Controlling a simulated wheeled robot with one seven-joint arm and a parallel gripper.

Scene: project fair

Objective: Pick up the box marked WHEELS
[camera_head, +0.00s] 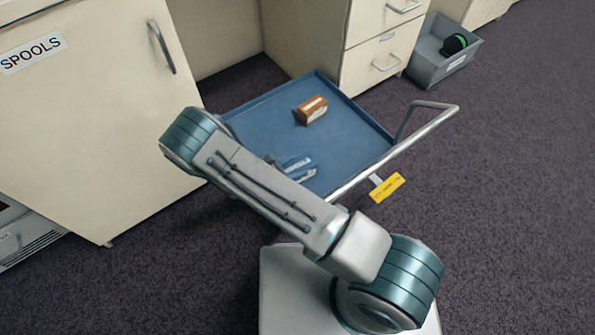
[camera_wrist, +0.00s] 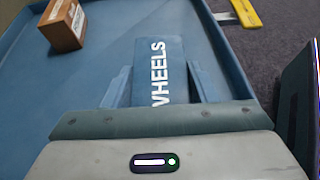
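The blue box marked WHEELS (camera_wrist: 158,72) lies in the middle of the wrist view, its white lettering running along its upper face. My gripper (camera_wrist: 160,72) has one finger on each side of this box. The fingertips look very close to its sides, but I cannot tell whether they touch. The near end of the box is hidden behind my gripper body. In the head view my gripper (camera_head: 297,168) is low over the near left part of the blue tray, and I cannot make out the box against the tray there.
A brown box with a white label (camera_head: 312,110) sits on the blue tray (camera_head: 262,105), beyond my gripper; it also shows in the wrist view (camera_wrist: 63,25). Cabinets stand behind; a grey bin (camera_head: 440,68) is at upper right.

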